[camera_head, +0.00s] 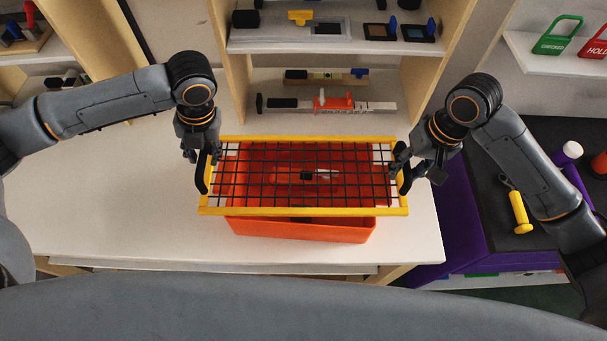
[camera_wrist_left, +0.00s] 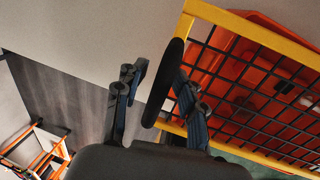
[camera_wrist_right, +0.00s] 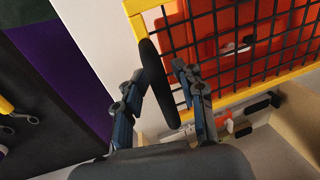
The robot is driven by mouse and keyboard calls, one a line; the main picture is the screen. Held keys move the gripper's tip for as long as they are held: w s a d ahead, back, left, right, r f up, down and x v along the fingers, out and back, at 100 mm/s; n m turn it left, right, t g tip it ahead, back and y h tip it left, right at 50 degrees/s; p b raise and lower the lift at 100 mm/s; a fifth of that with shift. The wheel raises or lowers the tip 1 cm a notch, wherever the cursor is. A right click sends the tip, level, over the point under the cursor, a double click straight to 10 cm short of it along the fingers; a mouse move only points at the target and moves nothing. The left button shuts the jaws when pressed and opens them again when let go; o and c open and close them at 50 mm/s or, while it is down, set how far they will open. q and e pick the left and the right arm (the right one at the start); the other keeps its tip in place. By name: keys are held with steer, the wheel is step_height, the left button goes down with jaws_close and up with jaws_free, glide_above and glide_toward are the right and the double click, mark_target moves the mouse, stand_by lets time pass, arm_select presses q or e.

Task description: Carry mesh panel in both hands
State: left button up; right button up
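The mesh panel (camera_head: 309,211) has a yellow frame, a black wire grid and a black handle at each end. It lies over the orange-red bin (camera_head: 300,229). My left gripper (camera_head: 202,155) is at the left handle (camera_head: 201,172). In the left wrist view its fingers are apart, with the handle (camera_wrist_left: 165,85) between them and a gap on the outer side. My right gripper (camera_head: 417,168) is at the right handle (camera_head: 405,176). In the right wrist view its fingers are also apart, on either side of the handle (camera_wrist_right: 158,85).
The white table (camera_head: 120,190) is clear left of the bin. A shelf unit (camera_head: 330,48) with small tools stands behind. A purple-sided bench (camera_head: 455,215) with a yellow-handled tool (camera_head: 519,213) is at the right.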

arm_select(q)
steer(key=shift+w+d+r, duration=0.1)
steer(key=shift+r, duration=0.15)
arm_select(e)
steer(key=shift+r, duration=0.15)
arm_select(q)
step_height(320, 180, up, 11)
steer(key=d, duration=0.2)
steer(key=shift+r, duration=0.15)
arm_select(e)
step_height(320, 180, up, 12)
steer(key=d, duration=0.2)
steer(key=shift+d+f, duration=0.15)
steer(key=shift+f, duration=0.1)
arm_select(q)
steer(key=shift+d, duration=0.1)
arm_select(e)
steer(key=shift+w, duration=0.1)
stand_by(0.3)
